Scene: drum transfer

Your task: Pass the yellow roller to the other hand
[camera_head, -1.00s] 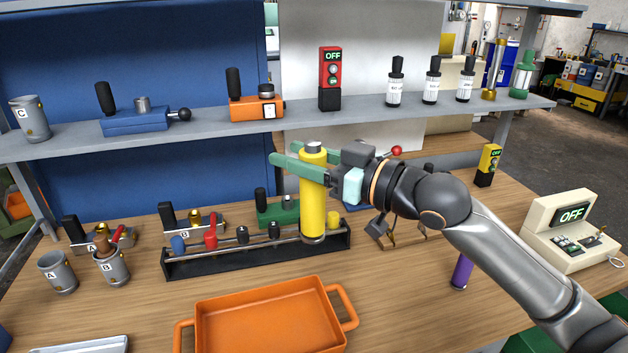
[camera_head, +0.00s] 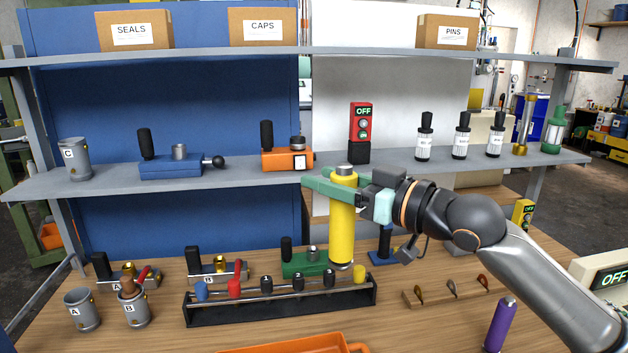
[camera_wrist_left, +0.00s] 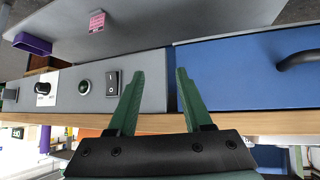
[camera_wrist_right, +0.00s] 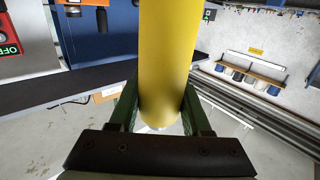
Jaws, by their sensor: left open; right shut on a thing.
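The yellow roller (camera_head: 342,228) is upright in the middle of the head view, with grey metal ends. My right gripper (camera_head: 328,188) is shut on it near its top, with green fingers on either side. The roller is held in front of the shelf, above or just behind the tool rack; the exact gap to the rack is hard to tell. In the right wrist view the yellow roller (camera_wrist_right: 167,70) stands between the fingers of my right gripper (camera_wrist_right: 160,115). My left gripper (camera_wrist_left: 153,85) is open and empty in its wrist view, facing a grey and blue panel. It is outside the head view.
A black rack (camera_head: 280,306) with several coloured tools stands on the wooden bench. An orange tray (camera_head: 300,346) lies at the front edge. Cups (camera_head: 82,310) stand at left, a purple cylinder (camera_head: 498,325) at right. The grey shelf (camera_head: 220,178) crosses behind the roller.

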